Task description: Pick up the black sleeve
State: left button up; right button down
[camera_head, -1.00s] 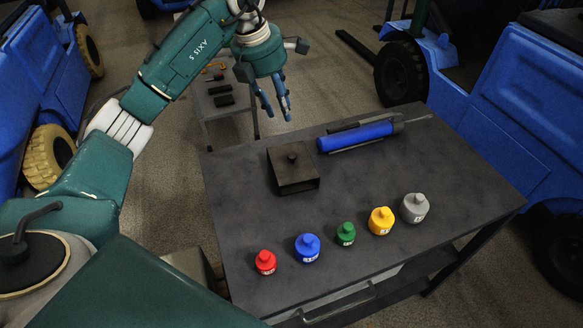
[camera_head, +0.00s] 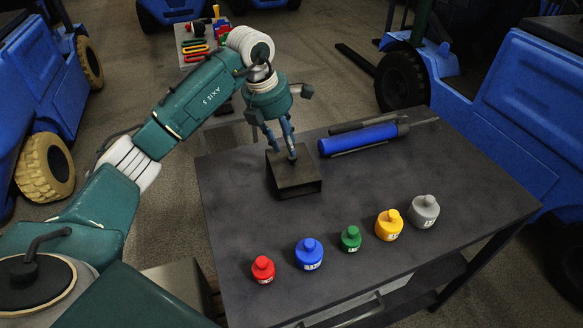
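The black sleeve, which I take to be the dark box-shaped piece with a small knob on top (camera_head: 298,188), stands on the dark table (camera_head: 400,165) near its back left edge. My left gripper (camera_head: 284,153) points down over it with its two blue fingers apart. The fingertips are at the top of the sleeve around the knob, which they partly hide. I cannot tell whether they touch it. My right gripper is not in view.
A blue cylinder (camera_head: 358,140) lies behind the sleeve to the right. Red (camera_head: 263,270), blue (camera_head: 309,254), green (camera_head: 350,239), yellow (camera_head: 389,226) and grey (camera_head: 424,212) weights stand along the front. The table's middle is clear. Blue vehicles surround the table.

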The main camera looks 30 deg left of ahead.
aim_at(290, 157)
pick_arm(q)
jog(key=x, duration=0.1)
jog(key=p+x, duration=0.1)
jog(key=x, duration=0.1)
jog(key=p+x, duration=0.1)
jog(key=x, duration=0.1)
jog(key=shift+w+r, duration=0.1)
jog(key=shift+w, duration=0.15)
jog(key=shift+w+d+f, duration=0.1)
jog(key=shift+f, duration=0.3)
jog(key=shift+c, duration=0.2)
grip_shut()
